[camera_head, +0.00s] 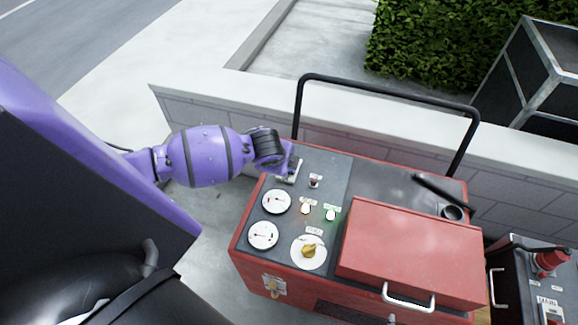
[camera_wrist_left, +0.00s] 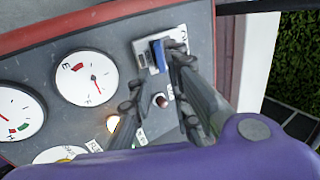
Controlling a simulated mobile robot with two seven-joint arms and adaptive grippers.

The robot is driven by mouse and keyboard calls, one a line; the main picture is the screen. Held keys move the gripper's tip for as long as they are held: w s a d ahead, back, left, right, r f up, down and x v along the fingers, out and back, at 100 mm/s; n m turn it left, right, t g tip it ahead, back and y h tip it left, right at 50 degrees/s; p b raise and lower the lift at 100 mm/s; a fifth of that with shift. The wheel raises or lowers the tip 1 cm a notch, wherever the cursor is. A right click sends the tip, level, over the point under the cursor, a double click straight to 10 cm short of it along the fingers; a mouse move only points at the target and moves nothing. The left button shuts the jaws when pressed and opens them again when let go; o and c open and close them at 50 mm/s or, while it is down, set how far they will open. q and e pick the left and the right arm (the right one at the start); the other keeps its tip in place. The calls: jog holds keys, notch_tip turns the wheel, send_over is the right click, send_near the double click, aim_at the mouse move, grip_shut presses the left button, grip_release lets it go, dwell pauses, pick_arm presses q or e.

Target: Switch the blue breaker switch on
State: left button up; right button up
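The blue breaker switch (camera_wrist_left: 158,55) sits on a metal plate (camera_wrist_left: 141,58) at the top of the dark control panel in the left wrist view. In the head view, the breaker's metal plate (camera_head: 292,172) shows at the panel's upper left, and the blue lever cannot be made out behind my wrist. My right gripper is not in view.
The panel is on a red machine with gauges (camera_head: 276,201), lit lamps (camera_head: 331,214), a yellow knob (camera_head: 310,251) and a red lid (camera_head: 412,252). A black handle bar (camera_head: 390,88) rises behind it. A low wall (camera_head: 215,112) runs behind. Another machine (camera_head: 540,285) stands at right.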

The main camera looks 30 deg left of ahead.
pick_arm(q)
jog(key=x, duration=0.6)
jog(key=shift+w+f, duration=0.1)
jog(key=shift+c, duration=0.3)
